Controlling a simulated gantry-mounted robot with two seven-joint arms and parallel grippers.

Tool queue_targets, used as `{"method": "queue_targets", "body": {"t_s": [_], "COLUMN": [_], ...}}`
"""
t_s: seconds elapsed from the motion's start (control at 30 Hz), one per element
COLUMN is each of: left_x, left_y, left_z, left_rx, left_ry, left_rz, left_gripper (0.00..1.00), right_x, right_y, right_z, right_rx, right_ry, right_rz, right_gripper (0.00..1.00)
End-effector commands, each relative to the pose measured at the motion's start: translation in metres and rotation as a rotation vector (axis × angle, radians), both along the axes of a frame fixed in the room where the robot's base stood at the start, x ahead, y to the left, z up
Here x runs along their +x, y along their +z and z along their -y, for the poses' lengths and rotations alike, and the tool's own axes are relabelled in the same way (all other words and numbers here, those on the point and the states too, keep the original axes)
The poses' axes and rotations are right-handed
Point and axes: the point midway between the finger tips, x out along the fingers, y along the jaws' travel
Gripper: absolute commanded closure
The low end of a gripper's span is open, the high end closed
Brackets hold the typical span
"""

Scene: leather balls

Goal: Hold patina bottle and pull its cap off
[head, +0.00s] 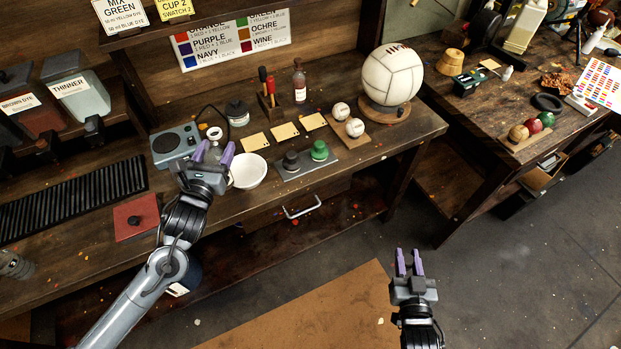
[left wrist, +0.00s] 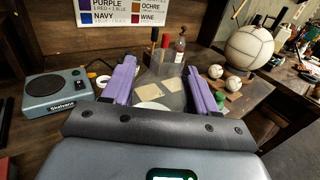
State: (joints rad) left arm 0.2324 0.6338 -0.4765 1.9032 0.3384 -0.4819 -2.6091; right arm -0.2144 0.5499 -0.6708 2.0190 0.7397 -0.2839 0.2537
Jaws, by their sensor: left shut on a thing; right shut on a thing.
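My left gripper (head: 213,150) is above the workbench, its purple fingers apart and shut on a small pale, glassy bottle (head: 212,145). Its fingers also show in the left wrist view (left wrist: 160,82), with a greyish see-through shape between them. I cannot read a label on it or tell whether it is the patina bottle. My right gripper (head: 409,262) is over the floor, low in the head view, well away from the bench. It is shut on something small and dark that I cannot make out. A red-brown bottle (head: 300,85) with a pale label stands at the back of the bench.
A white bowl (head: 248,172) is just right of the left gripper. A hotplate-like box (head: 174,145) is to its left, and a dark-lidded jar (head: 237,113) behind. A tray (head: 303,161) with black and green lids and a large ball (head: 391,78) are further right.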

Motion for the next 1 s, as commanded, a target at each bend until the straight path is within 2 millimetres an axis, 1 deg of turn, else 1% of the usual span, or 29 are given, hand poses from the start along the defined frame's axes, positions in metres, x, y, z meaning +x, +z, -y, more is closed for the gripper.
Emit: {"method": "queue_targets", "body": {"t_s": [0.03,0.13,0.3,0.47,0.57,0.67,0.9,1.0], "left_x": [0.003,0.007,0.01,0.011,0.011,0.011,0.01,0.01], "left_y": [-0.007,-0.007,-0.006,-0.008,-0.015,-0.026,-0.055,-0.064], "left_z": [-0.002,-0.004,-0.004,-0.009,-0.02,-0.037,-0.086,-0.102], "left_rx": [0.0,0.0,0.001,0.001,0.003,0.003,0.003,0.001], "left_ry": [0.003,0.006,0.007,0.009,0.01,0.011,0.01,0.009], "left_rz": [0.005,0.004,0.002,0.001,-0.002,-0.003,-0.002,-0.002], "left_gripper": [0.97,0.97,0.97,0.97,0.97,0.97,0.97,0.97], "right_x": [0.0,0.0,0.0,0.0,0.0,0.0,0.0,0.0], "right_y": [-0.018,-0.03,-0.04,-0.042,-0.042,-0.043,-0.045,-0.046], "right_z": [0.0,0.0,0.0,0.0,0.0,0.0,0.0,0.0], "right_rx": [0.0,0.0,0.0,0.0,0.0,0.0,0.0,0.0], "right_ry": [0.0,0.0,0.0,0.0,0.0,0.0,0.0,0.0], "right_rz": [0.0,0.0,0.0,0.0,0.0,0.0,0.0,0.0], "right_gripper": [1.0,1.0,1.0,1.0,1.0,1.0,1.0,1.0]}}
